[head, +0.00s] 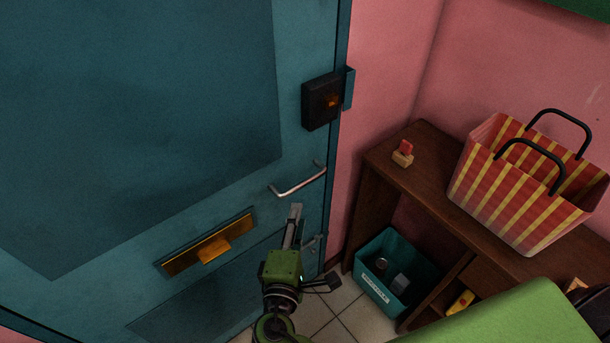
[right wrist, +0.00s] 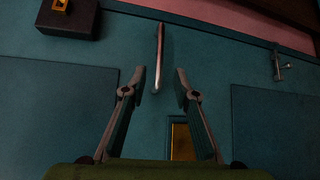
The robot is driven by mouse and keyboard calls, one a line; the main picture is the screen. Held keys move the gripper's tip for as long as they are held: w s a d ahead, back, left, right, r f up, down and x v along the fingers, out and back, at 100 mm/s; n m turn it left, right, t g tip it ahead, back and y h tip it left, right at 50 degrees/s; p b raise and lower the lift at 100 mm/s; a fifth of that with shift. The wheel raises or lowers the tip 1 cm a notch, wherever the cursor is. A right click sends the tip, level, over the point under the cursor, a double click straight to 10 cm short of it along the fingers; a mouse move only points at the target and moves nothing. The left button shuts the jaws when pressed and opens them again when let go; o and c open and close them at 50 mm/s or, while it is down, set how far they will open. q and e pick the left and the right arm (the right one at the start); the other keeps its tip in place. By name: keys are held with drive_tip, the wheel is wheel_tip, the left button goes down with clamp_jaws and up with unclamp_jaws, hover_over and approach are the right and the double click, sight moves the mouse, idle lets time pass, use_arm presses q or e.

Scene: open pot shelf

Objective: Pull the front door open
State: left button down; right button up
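The teal front door (head: 150,110) fills the left of the head view and looks shut against its frame. A silver bar handle (head: 298,183) is fixed near its right edge. My right gripper (head: 295,210) is just below the handle in the head view. In the right wrist view the gripper (right wrist: 161,82) is open, with its two fingers apart and nothing gripped. The handle (right wrist: 159,50) stands ahead there, its near end showing between the fingertips. I cannot tell the exact depth between them. My left gripper is not in view.
A black lock box (head: 321,101) sits above the handle, a brass letter slot (head: 190,255) and a small bolt (right wrist: 278,65) below. To the right, a brown shelf (head: 425,185) carries a striped bag (head: 520,190). A teal bin (head: 372,290) stands on the tiled floor.

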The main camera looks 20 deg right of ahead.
sight(305, 181)
drive_tip(key=p+x, duration=0.2)
drive_tip(key=x, duration=0.9)
drive_tip(key=shift+w+d, duration=0.15)
drive_tip(key=shift+w, duration=0.15)
drive_tip(key=shift+w+d+f, duration=0.2)
drive_tip(key=shift+w+d, duration=0.1)
drive_tip(key=shift+w, duration=0.3)
clamp_jaws()
